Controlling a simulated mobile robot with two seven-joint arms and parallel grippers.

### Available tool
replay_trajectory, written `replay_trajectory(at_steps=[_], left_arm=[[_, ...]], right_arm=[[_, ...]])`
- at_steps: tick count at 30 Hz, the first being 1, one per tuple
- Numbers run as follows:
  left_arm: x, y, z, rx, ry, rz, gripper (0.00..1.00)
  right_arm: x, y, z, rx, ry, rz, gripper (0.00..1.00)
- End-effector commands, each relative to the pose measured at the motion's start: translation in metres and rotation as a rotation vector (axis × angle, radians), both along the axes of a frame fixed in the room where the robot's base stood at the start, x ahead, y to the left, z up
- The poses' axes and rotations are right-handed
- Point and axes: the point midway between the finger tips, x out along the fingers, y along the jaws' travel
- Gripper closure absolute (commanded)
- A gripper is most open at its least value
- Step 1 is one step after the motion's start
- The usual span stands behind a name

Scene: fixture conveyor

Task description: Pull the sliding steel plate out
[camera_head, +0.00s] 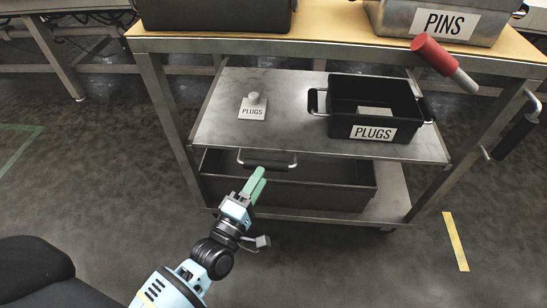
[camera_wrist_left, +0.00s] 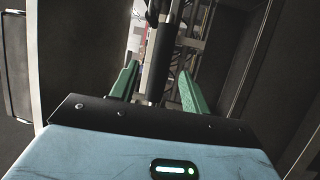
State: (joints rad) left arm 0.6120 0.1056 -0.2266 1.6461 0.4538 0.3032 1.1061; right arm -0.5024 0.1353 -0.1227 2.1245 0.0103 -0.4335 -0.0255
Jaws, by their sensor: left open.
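The steel plate (camera_head: 300,103) is the grey middle shelf of the cart in the head view. A curved handle with a dark grip (camera_head: 267,160) shows just below its front edge; I cannot tell whether it belongs to the plate or to the bin beneath. My left gripper (camera_head: 260,173) is open, its green fingers just in front of and below that handle. In the left wrist view, a dark round bar (camera_wrist_left: 158,62) stands between the open green fingers (camera_wrist_left: 158,85), with a gap visible on each side. My right gripper is not in view.
On the plate stand a black bin labelled PLUGS (camera_head: 345,125) and a small PLUGS sign (camera_head: 252,113). A dark bin (camera_head: 320,195) sits on the lower shelf. A red-handled pin (camera_head: 435,55) projects at the tabletop's front right. The floor before the cart is clear.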

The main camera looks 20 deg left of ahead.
Motion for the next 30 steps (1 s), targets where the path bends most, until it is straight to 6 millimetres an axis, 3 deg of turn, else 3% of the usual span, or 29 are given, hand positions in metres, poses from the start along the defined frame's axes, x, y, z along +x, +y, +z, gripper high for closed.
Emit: replay_trajectory(at_steps=[6, 15, 27, 30], left_arm=[[0.027, -0.003, 0.004, 0.000, -0.003, 0.001, 0.53], [0.065, -0.008, 0.010, 0.001, 0.001, 0.001, 0.53], [0.073, -0.009, 0.013, 0.003, 0.002, 0.001, 0.53], [0.073, -0.009, 0.013, 0.003, 0.001, 0.001, 0.64]], right_arm=[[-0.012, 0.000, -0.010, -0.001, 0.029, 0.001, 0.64], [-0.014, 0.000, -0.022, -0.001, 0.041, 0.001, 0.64], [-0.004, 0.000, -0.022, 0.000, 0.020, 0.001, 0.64], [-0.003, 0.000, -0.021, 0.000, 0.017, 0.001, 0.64]])
